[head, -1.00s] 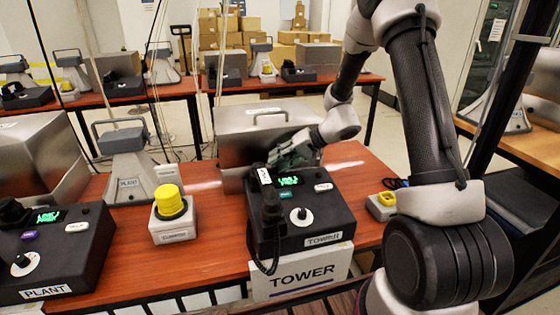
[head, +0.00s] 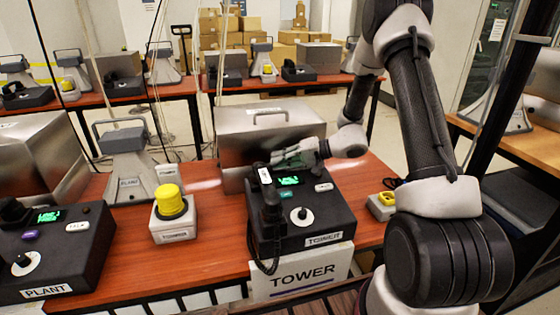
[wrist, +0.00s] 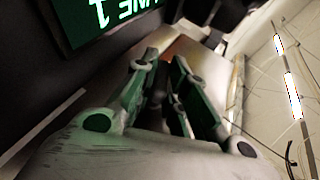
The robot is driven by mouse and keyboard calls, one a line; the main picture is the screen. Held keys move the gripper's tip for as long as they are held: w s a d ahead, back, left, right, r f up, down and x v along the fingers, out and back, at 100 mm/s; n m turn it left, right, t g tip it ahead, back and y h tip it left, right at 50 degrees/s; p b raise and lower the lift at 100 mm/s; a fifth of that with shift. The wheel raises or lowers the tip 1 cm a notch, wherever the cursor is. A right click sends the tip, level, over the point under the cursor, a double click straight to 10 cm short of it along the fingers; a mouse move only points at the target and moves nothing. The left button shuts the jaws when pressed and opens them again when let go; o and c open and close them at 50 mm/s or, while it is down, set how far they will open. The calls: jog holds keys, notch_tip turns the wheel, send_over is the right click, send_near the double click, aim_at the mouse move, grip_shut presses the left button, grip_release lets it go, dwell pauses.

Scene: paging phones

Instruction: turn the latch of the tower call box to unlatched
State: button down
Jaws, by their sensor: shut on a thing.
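The tower call box, a grey metal box (head: 235,124) with a lid handle, stands behind the black TOWER phone (head: 325,216). My gripper (head: 278,163) reaches in from the right, low between the box's front and the back of the phone. In the wrist view, its green fingers (wrist: 155,72) are close together around something small and dark, which I take to be the latch. The latch is mostly hidden by the fingers, and its angle cannot be read. The phone's lit green display (wrist: 108,18) is close beside the fingers in the wrist view.
The phone's handset (head: 270,215) and coiled cord are at its left side. A yellow button on a grey base (head: 172,215) stands left of it, and a small yellow-topped box (head: 383,203) right. A PLANT phone (head: 55,255) is at far left. Bare red table shows between them.

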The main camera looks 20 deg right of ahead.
jog(key=shift+m+y, duration=0.3)
jog(key=shift+y, duration=0.6)
jog(key=c, duration=1.4)
grip_release()
jog(key=shift+c, duration=0.2)
jog(key=shift+f, duration=0.1)
